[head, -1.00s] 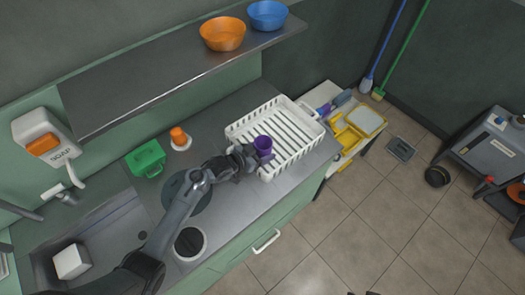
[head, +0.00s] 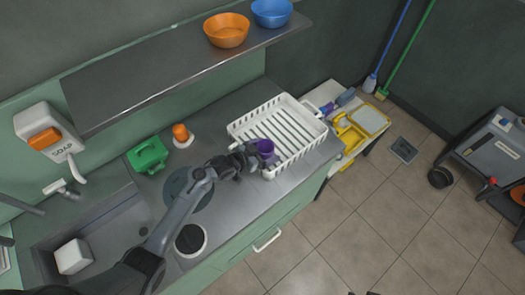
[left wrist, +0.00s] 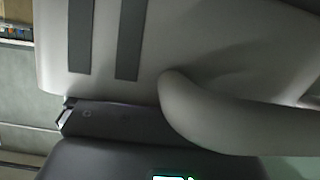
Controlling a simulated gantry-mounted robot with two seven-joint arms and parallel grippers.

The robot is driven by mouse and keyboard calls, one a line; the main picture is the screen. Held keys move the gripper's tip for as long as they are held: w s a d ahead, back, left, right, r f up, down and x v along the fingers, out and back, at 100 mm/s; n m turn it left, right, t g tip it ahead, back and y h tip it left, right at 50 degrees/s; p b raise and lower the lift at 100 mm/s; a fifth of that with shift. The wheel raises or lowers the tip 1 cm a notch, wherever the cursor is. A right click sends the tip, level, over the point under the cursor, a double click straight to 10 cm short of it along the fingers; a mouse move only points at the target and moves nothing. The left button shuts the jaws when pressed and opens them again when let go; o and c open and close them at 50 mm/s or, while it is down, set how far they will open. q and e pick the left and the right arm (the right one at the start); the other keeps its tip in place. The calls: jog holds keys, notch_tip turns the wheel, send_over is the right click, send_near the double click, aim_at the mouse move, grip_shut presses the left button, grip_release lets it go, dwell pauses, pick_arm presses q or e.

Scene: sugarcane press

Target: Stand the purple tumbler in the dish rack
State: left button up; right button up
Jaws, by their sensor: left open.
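The purple tumbler (head: 265,149) stands upright at the near left part of the white dish rack (head: 310,151), by its near side in the head view. My left gripper (head: 252,157) is open, right beside the tumbler on its left. I cannot tell whether the fingers touch it. The gripper partly hides the rack's near left side. The left wrist view is filled by a close pale surface with two dark stripes and a dark gripper part; the tumbler cannot be made out there. My right gripper is not in view.
A round dark hob or mat (head: 187,193), an orange-topped item (head: 181,134) and a green container (head: 148,156) are left of the rack. A shelf (head: 160,65) with orange and blue bowls overhangs the back. A side table with a yellow-rimmed tray (head: 370,121) stands right of the counter.

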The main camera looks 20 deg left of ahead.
pick_arm(q)
jog(key=shift+r+p, duration=0.3)
jog(key=shift+r, duration=0.3)
jog(key=p+v, duration=0.2)
jog(key=v, duration=1)
jog(key=s+d+r+n+g+y, duration=0.1)
jog(key=s+g+y, duration=0.2)
jog(key=s, duration=0.9)
jog(key=s+d+r+n+g+y, duration=0.1)
jog(key=s+g, duration=0.4)
jog(key=s, duration=0.7)
jog(key=shift+s+d+r+n+y, duration=0.25)
jog(key=shift+s+d+n+y, duration=0.15)
jog(key=shift+d+n+y, duration=0.5)
jog(key=shift+a, duration=0.25)
notch_tip(320, 180, up, 24)
jog(key=p, duration=2.3)
jog(key=shift+p, duration=0.4)
